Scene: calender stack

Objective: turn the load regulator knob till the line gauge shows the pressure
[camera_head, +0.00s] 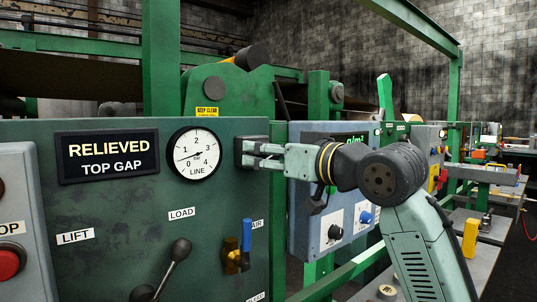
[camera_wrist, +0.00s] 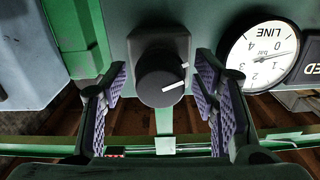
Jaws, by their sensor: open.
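The load regulator knob (camera_wrist: 158,82) is round and black with a white pointer line, on a grey block (camera_wrist: 160,42) on the green panel. My gripper (camera_wrist: 162,85) is open, one finger on each side of the knob; visible gaps separate the pads from it in this view.
The green panel (camera_head: 110,215) also bears a RELIEVED / TOP GAP display (camera_head: 108,156), a black lever (camera_head: 173,262) and a blue valve handle (camera_head: 246,240) below my gripper. A blue-grey box (camera_head: 305,215) stands close behind on the right. A green post (camera_wrist: 85,40) shows left of the knob.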

